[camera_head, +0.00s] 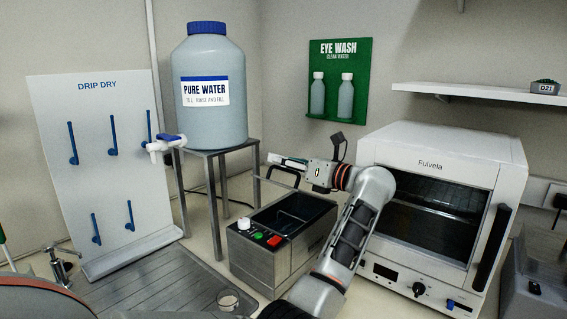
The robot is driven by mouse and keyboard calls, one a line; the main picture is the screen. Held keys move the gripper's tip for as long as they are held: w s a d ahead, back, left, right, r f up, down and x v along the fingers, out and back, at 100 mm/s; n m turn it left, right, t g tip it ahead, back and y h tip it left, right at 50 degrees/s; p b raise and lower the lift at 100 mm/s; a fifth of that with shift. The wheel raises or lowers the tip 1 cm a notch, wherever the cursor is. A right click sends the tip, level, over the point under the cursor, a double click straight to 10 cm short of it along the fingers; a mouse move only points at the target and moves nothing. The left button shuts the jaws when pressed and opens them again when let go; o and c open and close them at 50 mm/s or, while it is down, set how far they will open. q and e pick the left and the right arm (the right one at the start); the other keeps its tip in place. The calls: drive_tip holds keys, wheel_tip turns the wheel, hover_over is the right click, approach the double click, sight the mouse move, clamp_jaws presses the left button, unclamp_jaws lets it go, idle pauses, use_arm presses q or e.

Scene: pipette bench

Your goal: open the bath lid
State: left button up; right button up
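The steel bath (252,262) stands on the bench in the middle, with red and green controls on its front panel. Its top shows a dark, open-looking interior.
A Fulveta oven (440,165) stands close on the right, behind my arm. A pure water tank (211,112) sits on a metal stand (214,205) at the back left. A drip dry board (100,150) is left.

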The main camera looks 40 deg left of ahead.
use_arm(q)
drive_tip(key=shift+w+d+f, duration=0.1)
drive_tip(key=shift+w+d, duration=0.1)
drive_tip(key=shift+w, duration=0.05)
wheel_tip(320, 180, up, 10)
drive_tip(key=shift+s+a, duration=0.15)
drive_tip(key=shift+s, duration=0.05)
idle(0.3)
